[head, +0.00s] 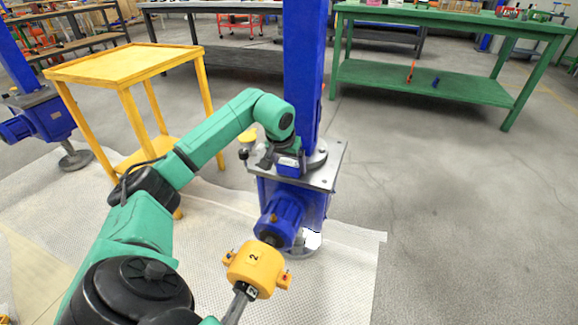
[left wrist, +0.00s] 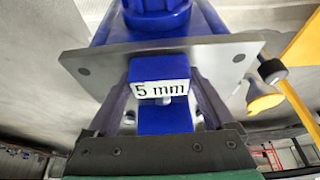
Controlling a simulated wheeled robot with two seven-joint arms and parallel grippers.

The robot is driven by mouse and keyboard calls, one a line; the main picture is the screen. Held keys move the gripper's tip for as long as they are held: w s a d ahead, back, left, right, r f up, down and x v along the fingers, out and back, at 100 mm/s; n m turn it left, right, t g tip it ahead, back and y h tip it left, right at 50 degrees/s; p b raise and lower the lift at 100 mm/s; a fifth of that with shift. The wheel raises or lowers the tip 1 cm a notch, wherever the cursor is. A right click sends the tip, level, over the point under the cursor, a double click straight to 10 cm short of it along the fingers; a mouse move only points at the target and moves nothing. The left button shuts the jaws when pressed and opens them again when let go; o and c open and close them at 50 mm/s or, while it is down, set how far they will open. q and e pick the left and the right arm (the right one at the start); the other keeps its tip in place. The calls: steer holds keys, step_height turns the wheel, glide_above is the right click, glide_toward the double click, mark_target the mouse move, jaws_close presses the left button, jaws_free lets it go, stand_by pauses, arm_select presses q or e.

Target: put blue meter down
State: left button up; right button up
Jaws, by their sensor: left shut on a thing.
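The blue meter (head: 289,164) is a small blue block over the grey top plate (head: 322,176) of the blue screw jack (head: 303,205), close to the foot of its blue column (head: 304,80). In the left wrist view the blue meter (left wrist: 161,112) shows a white label reading "5 mm". My left gripper (head: 277,158) is shut on it, with one finger on each side (left wrist: 162,105). Whether the meter touches the plate is not clear. My right gripper is not in view.
A yellow part with a black knob (head: 247,139) stands beside the jack plate, left of my left gripper. A yellow block marked 2 (head: 256,268) is in the foreground. A yellow table (head: 125,64) stands left, a green bench (head: 430,85) at back right. The floor at right is clear.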

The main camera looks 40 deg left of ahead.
arm_select(q)
steer(key=o, duration=1.4)
steer(key=shift+o, duration=0.2)
